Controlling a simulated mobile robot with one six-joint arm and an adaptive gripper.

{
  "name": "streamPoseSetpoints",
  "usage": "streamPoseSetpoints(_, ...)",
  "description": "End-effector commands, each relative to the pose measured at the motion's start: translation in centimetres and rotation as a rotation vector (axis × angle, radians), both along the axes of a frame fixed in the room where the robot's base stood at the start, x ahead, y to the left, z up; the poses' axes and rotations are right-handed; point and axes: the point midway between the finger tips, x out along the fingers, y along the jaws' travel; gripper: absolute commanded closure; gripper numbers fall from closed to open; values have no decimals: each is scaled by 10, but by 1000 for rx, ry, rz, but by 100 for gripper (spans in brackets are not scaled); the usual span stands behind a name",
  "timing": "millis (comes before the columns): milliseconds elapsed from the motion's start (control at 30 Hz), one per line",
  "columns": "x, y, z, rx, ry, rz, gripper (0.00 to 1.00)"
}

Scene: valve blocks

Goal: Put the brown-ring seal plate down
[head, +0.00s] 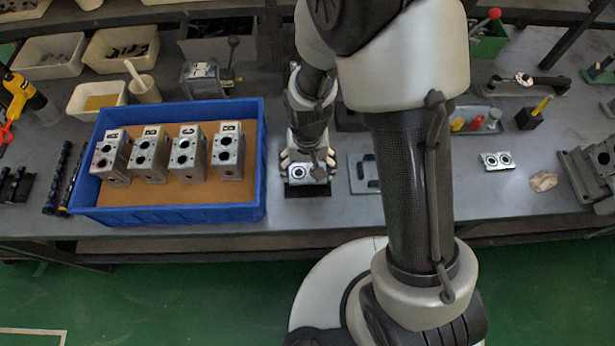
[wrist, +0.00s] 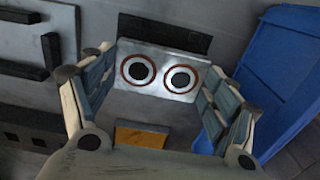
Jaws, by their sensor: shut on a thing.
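The brown-ring seal plate (wrist: 158,72) is a pale metal plate with two dark holes, each circled by a brown ring. My gripper (wrist: 150,85) is shut on it, with one finger at each short end in the wrist view. In the head view the plate (head: 306,175) shows at the tip of my gripper (head: 305,168), just right of the blue crate (head: 180,213). A dark flat pad (head: 307,191) lies under it; its edge shows beyond the plate in the wrist view (wrist: 165,34). I cannot tell whether the plate touches the pad.
The blue crate holds several lettered valve blocks (head: 187,150). A grey plate with a dark handle (head: 364,172) lies close to the right of my gripper. Another two-hole plate (head: 496,160) lies farther right, beside a beige lump (head: 543,181).

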Motion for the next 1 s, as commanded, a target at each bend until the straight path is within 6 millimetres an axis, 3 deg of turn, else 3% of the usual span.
streamPoseSetpoints(300,0,0,-41,0,1,0,50)
streamPoseSetpoints(700,1,0,-46,1,-2,0,50)
streamPoseSetpoints(733,0,0,-46,0,-1,0,20)
streamPoseSetpoints(1000,0,0,-45,0,-1,0,2)
